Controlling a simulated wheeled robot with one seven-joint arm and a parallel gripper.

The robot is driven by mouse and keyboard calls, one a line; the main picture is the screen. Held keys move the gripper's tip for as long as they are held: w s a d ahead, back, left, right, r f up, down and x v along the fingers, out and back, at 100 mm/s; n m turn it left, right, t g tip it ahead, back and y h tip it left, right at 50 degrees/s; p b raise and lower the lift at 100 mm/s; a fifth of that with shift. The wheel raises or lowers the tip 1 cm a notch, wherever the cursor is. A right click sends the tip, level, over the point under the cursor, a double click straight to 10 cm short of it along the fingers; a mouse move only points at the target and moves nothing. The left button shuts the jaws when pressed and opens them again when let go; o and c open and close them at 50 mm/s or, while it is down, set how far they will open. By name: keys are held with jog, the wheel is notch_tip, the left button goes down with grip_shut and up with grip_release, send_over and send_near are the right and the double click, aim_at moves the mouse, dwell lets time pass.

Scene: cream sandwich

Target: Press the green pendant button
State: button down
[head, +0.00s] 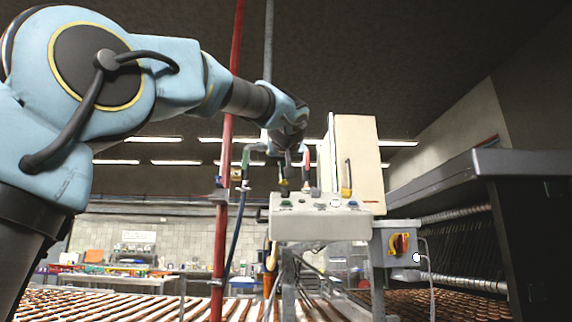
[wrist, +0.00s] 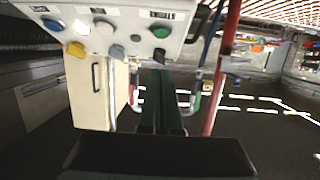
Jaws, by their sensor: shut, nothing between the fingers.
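The green pendant button (wrist: 161,32) is on the pale control box, at the right of its row in the wrist view. In the head view it is at the left end of the box's top (head: 286,204), small and partly unclear. The control box (head: 320,228) is pale and rounded. My gripper (head: 286,176) points down over the left part of the box in the head view. In the wrist view its dark green fingers (wrist: 160,72) are together, empty, with their tips close to the button. I cannot tell how wide the gap is.
Other controls stand on the box, including a blue button (wrist: 52,24) and a yellow lever (wrist: 76,49). A tall cream cabinet (head: 357,160) rises behind it. A red pole (head: 222,240) stands left. A grey switch box (head: 398,243) is at the right. Conveyors run below.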

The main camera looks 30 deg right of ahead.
aim_at(286, 204)
jog(key=w+d+f, duration=0.1)
jog(key=w, duration=0.1)
jog(key=w+d+f+p, duration=0.1)
jog(key=w, duration=0.1)
jog(key=w+d+f+p, duration=0.1)
jog(key=w+f, duration=0.1)
jog(key=shift+d+f, duration=0.1)
jog(key=shift+f, duration=0.15)
jog(key=shift+f, duration=0.1)
